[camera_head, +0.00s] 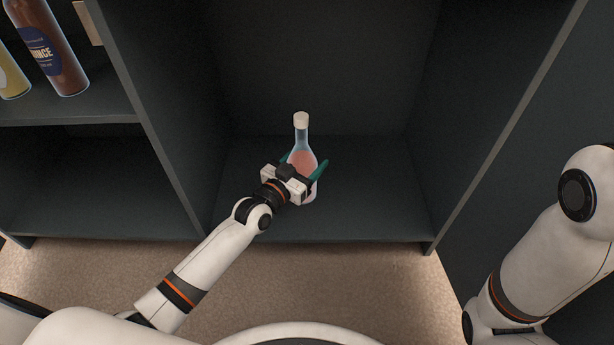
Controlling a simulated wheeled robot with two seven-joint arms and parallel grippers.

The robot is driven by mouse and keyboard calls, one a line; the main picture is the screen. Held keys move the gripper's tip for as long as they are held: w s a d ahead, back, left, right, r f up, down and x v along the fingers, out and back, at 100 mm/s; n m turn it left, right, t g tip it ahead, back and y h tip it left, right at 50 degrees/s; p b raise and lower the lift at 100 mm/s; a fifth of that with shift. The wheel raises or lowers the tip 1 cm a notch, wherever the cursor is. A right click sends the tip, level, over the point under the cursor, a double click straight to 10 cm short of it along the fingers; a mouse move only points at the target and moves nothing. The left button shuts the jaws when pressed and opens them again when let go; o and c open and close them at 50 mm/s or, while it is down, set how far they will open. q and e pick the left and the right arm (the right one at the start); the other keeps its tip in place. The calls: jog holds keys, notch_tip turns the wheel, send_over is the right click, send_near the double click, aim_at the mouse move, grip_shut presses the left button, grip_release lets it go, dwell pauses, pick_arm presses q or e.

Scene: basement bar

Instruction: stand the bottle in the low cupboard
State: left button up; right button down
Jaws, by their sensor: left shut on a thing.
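The bottle (303,156) has clear glass, pink contents and a white cap. It is upright inside the dark low cupboard (375,215), over the middle of its floor. My left gripper (305,172) reaches in from the front left and is shut on the bottle's body, with green fingers on either side. The gripper hides part of the bottle's lower body. I cannot tell whether the bottle's base touches the cupboard floor. My right arm shows at the right edge, but its gripper is out of view.
The cupboard floor around the bottle is bare. A divider (160,120) stands at left and a side wall (480,110) at right. A brown bottle (50,50) and a yellow one (10,75) stand on the upper left shelf. The lower left compartment (90,190) looks empty.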

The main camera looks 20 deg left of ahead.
aim_at(305, 171)
pick_arm(q)
notch_tip(305, 171, down, 3)
jog(key=shift+f+b, duration=0.1)
jog(key=shift+b, duration=1.15)
jog(key=o, duration=1.6)
jog(key=shift+f, duration=0.1)
jog(key=shift+o, duration=0.2)
jog(key=shift+s+a+r+p, duration=0.1)
jog(key=shift+s+r+p, duration=0.15)
jog(key=shift+p, duration=0.2)
jog(key=p+v, duration=0.6)
jog(key=v, duration=0.5)
jog(key=shift+s, duration=0.3)
